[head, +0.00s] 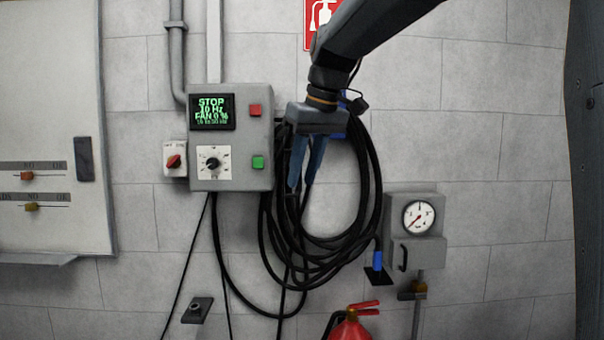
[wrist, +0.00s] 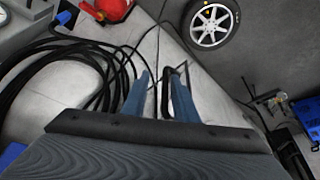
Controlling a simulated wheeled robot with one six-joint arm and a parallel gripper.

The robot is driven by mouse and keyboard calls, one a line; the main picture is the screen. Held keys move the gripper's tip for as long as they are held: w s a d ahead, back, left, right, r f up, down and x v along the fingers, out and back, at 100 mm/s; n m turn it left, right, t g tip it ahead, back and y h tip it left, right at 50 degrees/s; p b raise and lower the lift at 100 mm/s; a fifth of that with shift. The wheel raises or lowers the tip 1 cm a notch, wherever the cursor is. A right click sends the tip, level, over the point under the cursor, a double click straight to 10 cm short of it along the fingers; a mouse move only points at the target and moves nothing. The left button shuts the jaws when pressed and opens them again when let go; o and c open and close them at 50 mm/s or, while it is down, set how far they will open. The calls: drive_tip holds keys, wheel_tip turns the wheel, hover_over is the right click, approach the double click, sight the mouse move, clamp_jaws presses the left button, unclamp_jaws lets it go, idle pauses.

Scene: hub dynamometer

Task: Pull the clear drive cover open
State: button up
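The grey drive box (head: 232,137) is on the wall, with a green-lit display (head: 212,112) reading STOP, a dial (head: 213,163), a red button and a green button. I cannot make out a clear cover on it. My gripper (head: 302,186) is just right of the box, in front of the black cable coil, its two blue fingers pointing down. In the wrist view the fingers (wrist: 157,75) are apart. A black bar (wrist: 165,92), like a handle, shows between them, nearer the right finger. I cannot tell whether it touches.
A coil of black cable (head: 262,240) hangs below and behind my gripper. A gauge box (head: 400,252) is to the right, a red extinguisher (head: 351,328) below. A red switch (head: 174,160) sits left of the drive box. A wheel (wrist: 211,24) shows in the wrist view.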

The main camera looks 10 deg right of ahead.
drive_tip(key=b+v, duration=0.2)
drive_tip(key=v, duration=0.5)
drive_tip(key=shift+s+r, duration=0.15)
drive_tip(key=shift+r, duration=0.15)
